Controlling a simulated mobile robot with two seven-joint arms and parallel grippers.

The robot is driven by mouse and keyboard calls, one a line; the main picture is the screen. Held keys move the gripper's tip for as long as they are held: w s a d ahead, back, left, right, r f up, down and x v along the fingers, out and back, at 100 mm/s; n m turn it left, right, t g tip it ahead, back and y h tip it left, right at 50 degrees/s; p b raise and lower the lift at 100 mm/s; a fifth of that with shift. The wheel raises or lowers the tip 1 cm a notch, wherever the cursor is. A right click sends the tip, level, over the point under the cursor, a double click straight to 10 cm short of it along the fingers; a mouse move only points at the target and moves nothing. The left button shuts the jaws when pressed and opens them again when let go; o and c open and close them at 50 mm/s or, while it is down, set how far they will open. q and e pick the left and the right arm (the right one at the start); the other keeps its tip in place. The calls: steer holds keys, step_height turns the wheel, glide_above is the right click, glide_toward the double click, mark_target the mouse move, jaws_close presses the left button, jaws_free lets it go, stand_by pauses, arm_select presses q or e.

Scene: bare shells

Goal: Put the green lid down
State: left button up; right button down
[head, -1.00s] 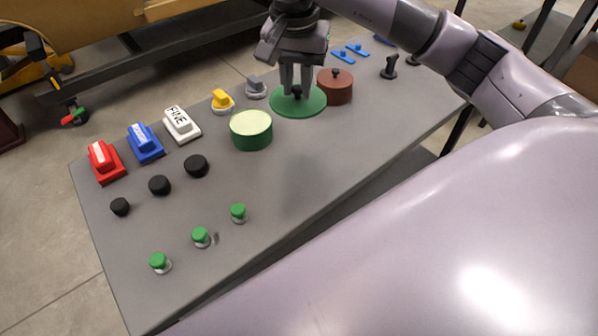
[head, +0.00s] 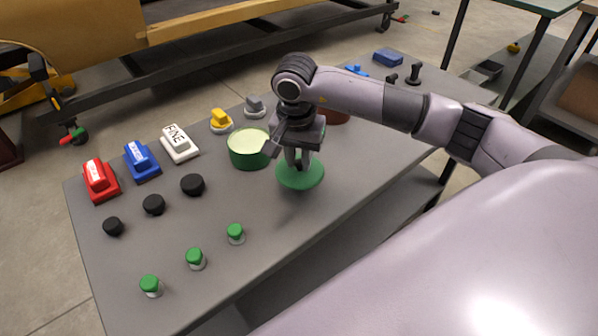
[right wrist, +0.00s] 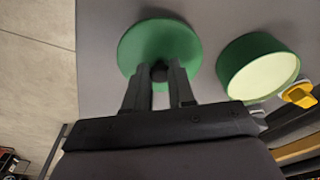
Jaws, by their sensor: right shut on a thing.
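The green lid (head: 300,176) is a round disc with a dark knob, held at the front right of the green pot. My right gripper (head: 298,160) is shut on the lid's knob; the lid also shows in the right wrist view (right wrist: 160,45), with the dark knob between the fingertips (right wrist: 160,74). Whether the lid touches the table is hard to tell. The green pot (head: 248,158) stands uncovered on the table, its pale inside showing, and it is also in the right wrist view (right wrist: 235,60). My left gripper is not in view.
The grey table (head: 215,215) is clear in front of the lid. A brown pot (head: 336,116) is partly hidden behind my right arm. Red (head: 101,180), blue (head: 142,161) and white (head: 180,143) blocks, black knobs and green-topped pieces (head: 195,258) stand to the left.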

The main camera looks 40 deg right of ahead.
mark_target(298, 164)
step_height(298, 164, down, 4)
steer(key=shift+f, duration=0.1)
steer(key=shift+f+b, duration=0.15)
steer(key=shift+b, duration=0.2)
steer(key=c, duration=1)
jaws_free()
steer(key=shift+o, duration=0.2)
